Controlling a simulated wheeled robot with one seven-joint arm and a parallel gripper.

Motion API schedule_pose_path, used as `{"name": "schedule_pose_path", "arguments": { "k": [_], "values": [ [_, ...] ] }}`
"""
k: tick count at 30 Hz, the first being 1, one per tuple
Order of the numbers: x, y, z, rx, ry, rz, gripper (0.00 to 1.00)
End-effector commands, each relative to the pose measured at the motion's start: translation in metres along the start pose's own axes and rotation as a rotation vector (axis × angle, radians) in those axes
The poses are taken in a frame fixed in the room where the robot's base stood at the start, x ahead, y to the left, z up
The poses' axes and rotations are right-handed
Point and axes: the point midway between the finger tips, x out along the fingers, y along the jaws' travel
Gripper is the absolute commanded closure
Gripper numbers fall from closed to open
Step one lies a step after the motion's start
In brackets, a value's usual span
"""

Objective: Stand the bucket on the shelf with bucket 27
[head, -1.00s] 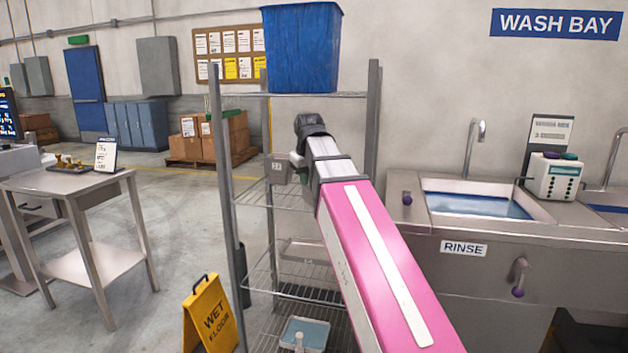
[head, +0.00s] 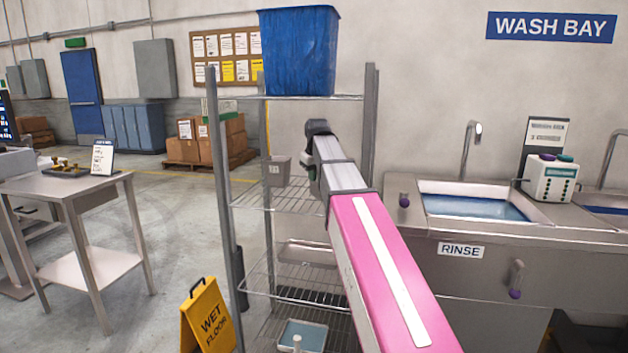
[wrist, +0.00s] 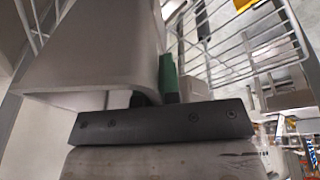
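A small grey bucket (head: 277,171) with a label stands on the second shelf of the wire rack (head: 232,200); its number looks like 27 but is too small to read surely. My gripper (head: 308,165) is over that shelf, to the right of this bucket and mostly hidden by my arm. In the wrist view a large pale grey bucket (wrist: 95,50) fills the upper left. The gripper's green-padded fingers (wrist: 156,90) are at its rim and look closed on its wall. In the head view this held bucket is hidden behind the arm.
A blue bin (head: 299,52) stands on the top shelf, above my gripper. Rack posts rise on both sides. Lower shelves hold trays (head: 303,334). A yellow wet-floor sign (head: 209,317) stands at front left; the rinse sink (head: 470,205) is right.

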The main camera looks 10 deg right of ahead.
Motion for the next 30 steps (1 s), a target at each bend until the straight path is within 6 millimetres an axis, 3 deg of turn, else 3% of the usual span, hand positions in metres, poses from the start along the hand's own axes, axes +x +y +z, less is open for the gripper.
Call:
{"name": "schedule_pose_path", "arguments": {
  "k": [3,14,17,18,30],
  "values": [
    [0.0124,-0.0013,0.0037,0.0,0.0,0.001,1.0],
    [0.0153,-0.0015,0.0039,0.0,0.001,0.001,1.0],
    [0.0157,-0.0015,0.004,0.0,0.0,0.0,0.73],
    [0.0157,-0.0016,0.004,0.0,0.0,0.0,0.7],
    [0.0079,-0.0013,0.0032,0.0,0.0,0.0,0.7]
  ]
}}
